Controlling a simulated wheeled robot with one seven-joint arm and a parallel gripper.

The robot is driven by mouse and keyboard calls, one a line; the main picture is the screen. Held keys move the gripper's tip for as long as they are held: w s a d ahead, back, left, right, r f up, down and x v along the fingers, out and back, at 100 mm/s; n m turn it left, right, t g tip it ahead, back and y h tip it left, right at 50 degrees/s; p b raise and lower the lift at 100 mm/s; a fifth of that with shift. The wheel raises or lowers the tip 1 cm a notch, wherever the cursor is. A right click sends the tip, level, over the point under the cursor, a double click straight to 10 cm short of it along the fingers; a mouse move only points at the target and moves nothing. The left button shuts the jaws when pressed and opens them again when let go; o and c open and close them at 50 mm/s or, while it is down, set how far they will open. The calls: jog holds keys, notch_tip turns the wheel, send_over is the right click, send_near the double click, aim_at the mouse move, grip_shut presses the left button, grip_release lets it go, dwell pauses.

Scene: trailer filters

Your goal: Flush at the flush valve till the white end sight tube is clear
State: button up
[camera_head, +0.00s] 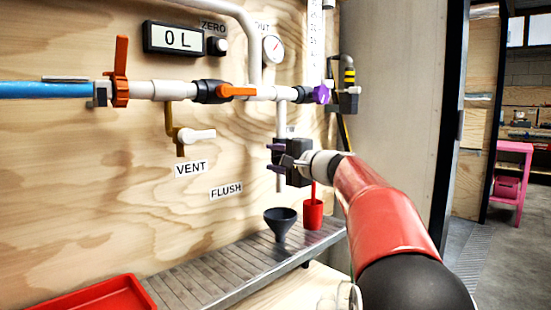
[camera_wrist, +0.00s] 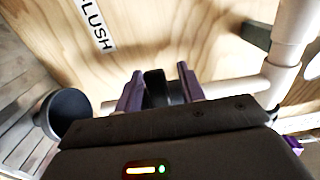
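The FLUSH label (camera_head: 226,191) is on the plywood wall, and it also shows in the wrist view (camera_wrist: 95,24). My gripper (camera_head: 274,157) is at the white pipe below the horizontal line and hides the flush valve in the head view. In the wrist view its two purple fingers (camera_wrist: 160,88) stand apart on either side of a black handle-like part (camera_wrist: 154,86). A narrow gap shows at the right finger. A white pipe (camera_wrist: 235,87) runs behind the fingers. Its lower end (camera_head: 280,184) is above the black funnel (camera_head: 280,222). I cannot tell the tube's contents.
A red cup (camera_head: 313,213) stands beside the funnel on the grey slatted shelf (camera_head: 215,275). A red tray (camera_head: 100,296) is at lower left. Above are the orange-handled valve (camera_head: 237,91), the white VENT handle (camera_head: 196,136), a purple knob (camera_head: 321,94) and a display reading 0 L (camera_head: 175,38).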

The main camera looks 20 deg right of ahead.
jog(key=shift+c, duration=0.3)
grip_shut()
jog(key=shift+r, duration=0.1)
jog(key=shift+w+d+r+m+p, duration=0.1)
jog(key=shift+d+r+m+p, duration=0.35)
jog(key=shift+m+p, duration=1.05)
jog(key=shift+w+d+r+m+p, duration=0.1)
jog(key=shift+r+m+p, duration=0.65)
jog(key=shift+m+p, duration=0.75)
jog(key=shift+w+d+r+m+p, duration=0.15)
jog(key=shift+r+m+p, duration=0.45)
jog(key=shift+m+p, duration=0.9)
jog(key=shift+d+m, duration=0.1)
jog(key=shift+m, duration=0.2)
